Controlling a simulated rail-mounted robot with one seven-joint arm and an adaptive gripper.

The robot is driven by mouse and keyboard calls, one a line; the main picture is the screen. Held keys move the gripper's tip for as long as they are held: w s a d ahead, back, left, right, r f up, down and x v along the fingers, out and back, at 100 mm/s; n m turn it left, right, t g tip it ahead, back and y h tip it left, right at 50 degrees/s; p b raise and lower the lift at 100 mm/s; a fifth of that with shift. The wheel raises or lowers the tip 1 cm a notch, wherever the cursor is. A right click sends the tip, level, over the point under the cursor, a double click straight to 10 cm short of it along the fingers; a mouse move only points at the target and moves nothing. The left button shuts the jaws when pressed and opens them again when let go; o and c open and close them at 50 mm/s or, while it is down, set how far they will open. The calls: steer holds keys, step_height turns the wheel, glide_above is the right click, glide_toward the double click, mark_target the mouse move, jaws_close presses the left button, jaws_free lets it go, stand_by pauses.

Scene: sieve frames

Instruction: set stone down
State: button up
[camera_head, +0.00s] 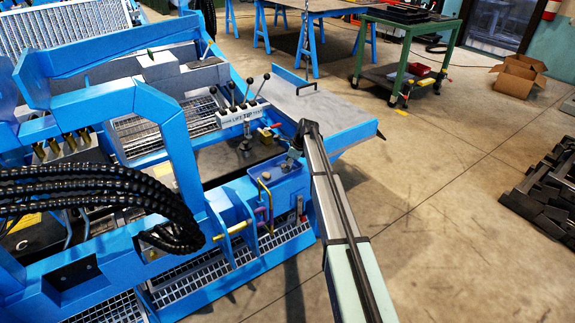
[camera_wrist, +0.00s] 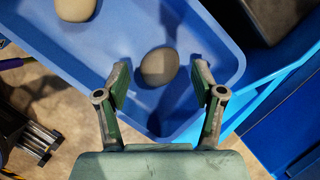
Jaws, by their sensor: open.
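A smooth grey-beige stone (camera_wrist: 158,66) lies in a blue tray (camera_wrist: 228,45) in the wrist view, near the tray's rounded end. A second, paler stone (camera_wrist: 76,8) lies in the tray at the upper left, cut off by the picture edge. My gripper (camera_wrist: 162,80) is open, with one green-padded finger on each side of the nearer stone. A gap shows between each finger and the stone.
The blue machine (camera_head: 150,110) has a row of levers (camera_head: 240,95) close beside my arm. Thick black hoses (camera_head: 95,195) cross its left side. A green trolley (camera_head: 405,50) and an open cardboard box (camera_head: 520,75) stand at the back right. The floor right of my arm is mostly clear.

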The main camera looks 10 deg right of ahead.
steer(key=shift+r, duration=0.1)
steer(key=p+v, duration=0.1)
steer(key=v, duration=1.1)
steer(key=s+a+f+n+g+h, duration=0.1)
steer(key=s+a+f+n+g, duration=0.1)
steer(key=s+f+n, duration=1)
steer(key=s+a+f+n+g+h, duration=0.15)
steer(key=s+f+n, duration=0.25)
steer(key=s+f, duration=1.5)
steer(key=s+a+f+n+g, duration=0.1)
steer(key=s+f+n+g, duration=0.1)
steer(key=s, duration=2)
steer(key=s+a+f+n+g+h, duration=0.1)
steer(key=s+f+n+g, duration=0.2)
steer(key=s, duration=1.9)
steer(key=shift+s+a+f+n+g, duration=0.3)
steer(key=shift+f+n, duration=0.2)
steer(key=shift+f, duration=0.2)
